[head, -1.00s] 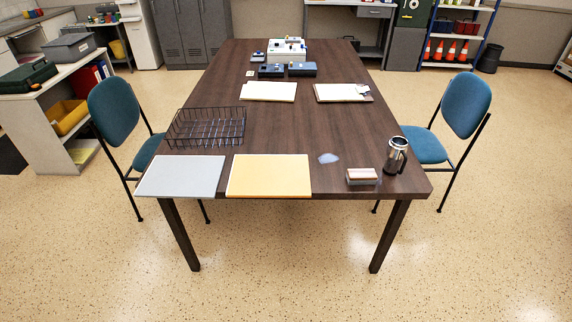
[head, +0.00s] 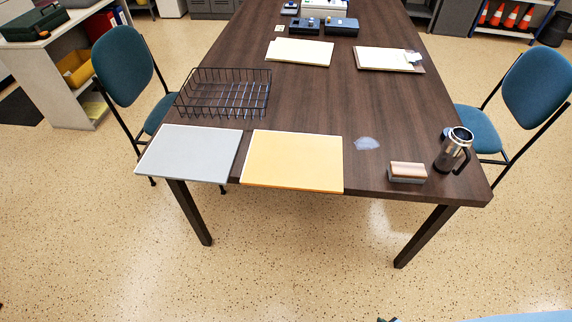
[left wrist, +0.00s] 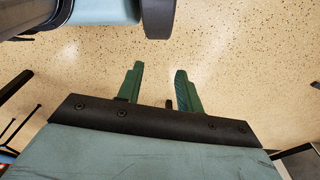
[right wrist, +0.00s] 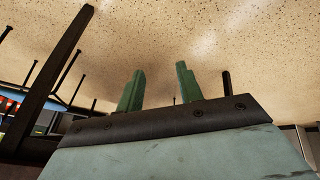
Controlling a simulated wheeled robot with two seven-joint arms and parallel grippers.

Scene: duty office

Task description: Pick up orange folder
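The orange folder (head: 293,160) lies flat at the near edge of the dark table in the head view, its front edge slightly past the table edge. A grey folder (head: 190,153) lies just left of it. My left gripper (left wrist: 158,80) is open and empty over the floor in the left wrist view. My right gripper (right wrist: 157,82) is open and empty in the right wrist view, with a table leg to its left. Neither gripper's fingers show clearly in the head view, and neither touches the folder.
A black wire basket (head: 223,93) stands behind the folders on the table (head: 390,110). To the right are a whiteboard eraser (head: 407,172), a pale smudge (head: 367,143) and a steel-and-black jug (head: 453,149). Blue chairs (head: 123,66) flank the table. The floor in front is clear.

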